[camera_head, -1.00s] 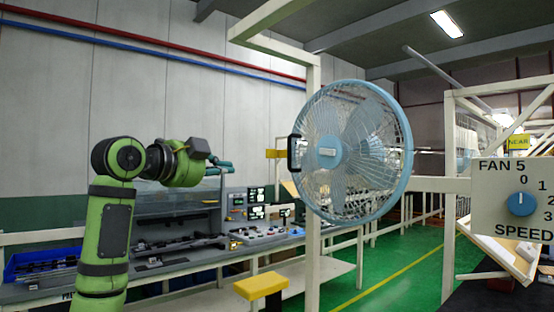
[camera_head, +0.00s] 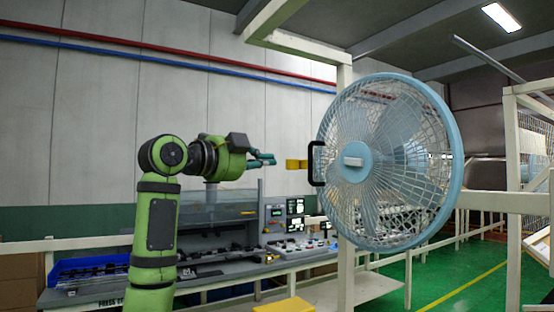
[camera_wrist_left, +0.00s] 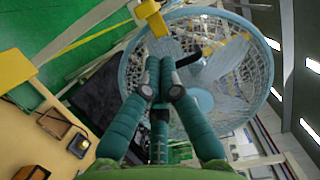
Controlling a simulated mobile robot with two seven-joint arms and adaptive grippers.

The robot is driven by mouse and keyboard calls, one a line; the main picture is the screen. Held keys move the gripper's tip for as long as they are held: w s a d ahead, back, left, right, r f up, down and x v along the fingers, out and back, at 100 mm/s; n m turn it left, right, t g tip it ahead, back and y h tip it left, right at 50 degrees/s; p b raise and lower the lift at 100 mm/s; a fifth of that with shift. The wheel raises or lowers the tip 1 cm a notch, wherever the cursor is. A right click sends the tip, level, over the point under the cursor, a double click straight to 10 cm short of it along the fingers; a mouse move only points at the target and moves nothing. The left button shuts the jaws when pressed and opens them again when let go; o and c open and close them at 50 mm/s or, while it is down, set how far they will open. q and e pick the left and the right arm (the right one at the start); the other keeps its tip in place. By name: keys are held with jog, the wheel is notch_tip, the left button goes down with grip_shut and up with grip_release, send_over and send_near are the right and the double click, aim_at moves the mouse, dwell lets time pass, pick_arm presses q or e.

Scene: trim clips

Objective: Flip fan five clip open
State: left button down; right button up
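The fan (camera_head: 392,162) has a light blue ring and a wire cage and stands on a cream post. A black C-shaped piece (camera_head: 318,164), which looks like the clip, sits at its left rim. A yellow block (camera_head: 297,164) is just left of it. My left gripper (camera_head: 272,158) points right, a short way left of the yellow block. In the left wrist view its teal fingers (camera_wrist_left: 160,63) are drawn together with nothing visible between them. The fan (camera_wrist_left: 247,62), the yellow block (camera_wrist_left: 151,14) and the black piece (camera_wrist_left: 189,60) lie beyond the fingertips. My right gripper is out of view.
A cream post (camera_head: 345,210) rises beside the fan. A cream rail (camera_head: 505,202) runs to the right. A workbench (camera_head: 235,276) with a blue bin (camera_head: 88,269) stands behind my left arm. Green floor (camera_head: 470,262) is clear at the right.

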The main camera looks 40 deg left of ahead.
pick_arm(q)
jog(key=p, duration=0.3)
send_near(305, 162)
jog(key=w, duration=0.3)
jog(key=w+p, duration=0.1)
jog(key=w, duration=0.1)
jog(key=shift+w+d+r, duration=0.1)
jog(key=shift+w+d, duration=0.1)
jog(key=shift+d, duration=0.1)
jog(key=shift+w, duration=0.35)
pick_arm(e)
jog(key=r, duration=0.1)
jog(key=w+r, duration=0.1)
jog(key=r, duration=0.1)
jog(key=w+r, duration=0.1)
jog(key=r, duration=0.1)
pick_arm(q)
jog(key=shift+s, duration=0.1)
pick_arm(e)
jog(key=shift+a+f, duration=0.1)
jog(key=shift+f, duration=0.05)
